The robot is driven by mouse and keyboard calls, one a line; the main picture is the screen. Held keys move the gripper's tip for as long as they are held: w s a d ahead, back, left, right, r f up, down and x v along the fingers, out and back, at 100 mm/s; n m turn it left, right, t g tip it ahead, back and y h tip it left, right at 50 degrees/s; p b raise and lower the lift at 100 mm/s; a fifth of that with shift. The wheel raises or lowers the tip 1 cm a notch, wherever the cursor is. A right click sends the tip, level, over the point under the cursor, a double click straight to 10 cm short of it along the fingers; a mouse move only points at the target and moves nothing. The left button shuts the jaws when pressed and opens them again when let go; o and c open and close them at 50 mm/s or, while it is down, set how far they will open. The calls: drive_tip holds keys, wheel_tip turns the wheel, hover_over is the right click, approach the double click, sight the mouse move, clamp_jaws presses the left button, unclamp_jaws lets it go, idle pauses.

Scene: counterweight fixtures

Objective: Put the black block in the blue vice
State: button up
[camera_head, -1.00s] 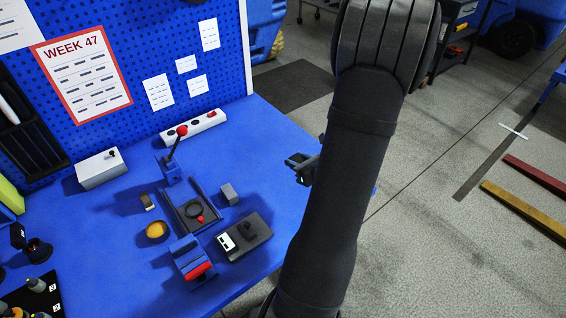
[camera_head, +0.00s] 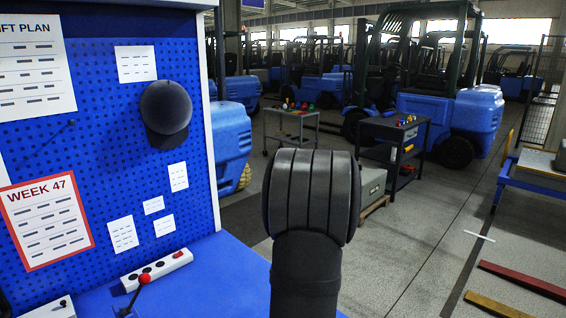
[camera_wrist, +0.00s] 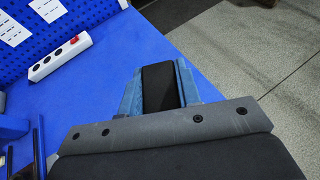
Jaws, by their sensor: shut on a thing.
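In the wrist view my gripper (camera_wrist: 158,68) is shut on the black block (camera_wrist: 159,90). The block is a dark rectangular piece between two bluish fingers, over the blue bench and near its right edge. Its lower part is hidden by my gripper's dark bolted plate. My gripper is not visible in the head view now, where only my arm shows.
The blue bench (camera_head: 232,277) carries a white power strip (camera_head: 156,268) and a red-knobbed lever (camera_head: 143,279). A blue pegboard (camera_head: 110,205) rises behind. Dark rods (camera_wrist: 38,150) stand at the wrist view's lower left. Grey floor lies right of the bench.

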drive_tip(key=shift+w+r+m, duration=0.2)
drive_tip(key=shift+w+m, duration=0.1)
drive_tip(key=shift+w, duration=0.1)
idle(0.4)
drive_tip(key=shift+s+f, duration=0.1)
drive_tip(key=shift+s, duration=0.2)
drive_tip(key=s+a+f+n+g+y, duration=0.25)
drive_tip(key=s+n+y, duration=0.25)
drive_tip(key=s, duration=0.6)
drive_tip(key=shift+n+g, duration=0.3)
drive_tip(key=shift+g, duration=0.15)
drive_tip(key=w+a+f, duration=0.1)
drive_tip(key=a+f, duration=0.1)
drive_tip(key=a, duration=0.1)
drive_tip(key=w+a+f, duration=0.1)
drive_tip(key=a+f, duration=0.1)
drive_tip(key=a, duration=0.2)
drive_tip(key=w+a+f, duration=0.1)
drive_tip(key=a+f, duration=0.2)
drive_tip(key=shift+w+a, duration=0.15)
drive_tip(key=shift+w, duration=0.1)
drive_tip(key=shift+a+f, duration=0.1)
drive_tip(key=shift+f, duration=2)
